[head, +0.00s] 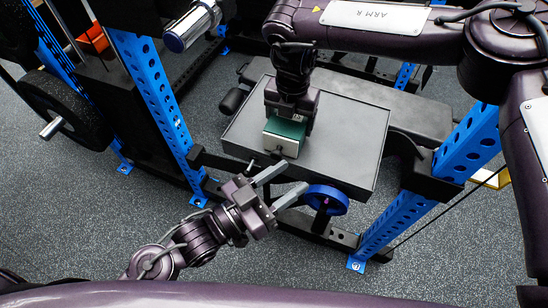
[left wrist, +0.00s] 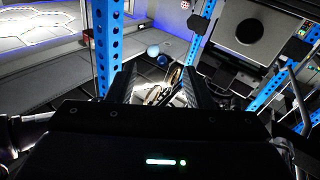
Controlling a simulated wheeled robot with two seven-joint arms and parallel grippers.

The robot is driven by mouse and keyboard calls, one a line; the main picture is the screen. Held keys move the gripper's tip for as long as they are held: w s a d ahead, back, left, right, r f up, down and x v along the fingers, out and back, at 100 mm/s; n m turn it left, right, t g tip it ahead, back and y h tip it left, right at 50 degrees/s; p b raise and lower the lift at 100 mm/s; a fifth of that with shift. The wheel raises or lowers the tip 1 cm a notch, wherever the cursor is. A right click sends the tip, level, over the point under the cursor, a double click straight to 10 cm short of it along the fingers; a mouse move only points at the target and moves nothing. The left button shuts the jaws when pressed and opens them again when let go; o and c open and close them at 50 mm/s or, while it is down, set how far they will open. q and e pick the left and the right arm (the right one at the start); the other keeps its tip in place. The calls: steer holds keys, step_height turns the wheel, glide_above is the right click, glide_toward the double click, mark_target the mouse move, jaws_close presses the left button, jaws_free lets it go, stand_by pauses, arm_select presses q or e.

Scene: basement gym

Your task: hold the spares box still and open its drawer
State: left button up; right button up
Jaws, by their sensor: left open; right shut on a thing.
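The spares box (head: 287,127), green on top with a pale front, sits on a dark grey tray-like table (head: 350,140). Its drawer front (head: 281,146) faces my left arm and has a small dark knob; the drawer looks closed. My right gripper (head: 291,114) comes down from above and is shut on the box; its fingertips are partly hidden. My left gripper (head: 297,175) is open and empty, below and apart from the drawer front, its fingers pointing up and right. The left wrist view shows its two spread fingers (left wrist: 158,84); I cannot make out the box there.
Blue perforated rack posts (head: 155,100) stand left of the table and at its right (head: 430,185). A blue wheel (head: 327,199) sits just below the table's front edge, close to my left fingers. A weight plate (head: 65,108) is at far left. Floor at lower left is clear.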

mark_target(275, 158)
arm_select(q)
steer(key=s+a+f+n+t+y, duration=0.3)
steer(key=a+f+n+t+y, duration=0.25)
steer(key=y, duration=0.45)
steer(key=x, duration=1.1)
steer(key=shift+w+f, duration=0.15)
steer(key=shift+w, duration=0.05)
steer(key=shift+s, duration=0.1)
jaws_close()
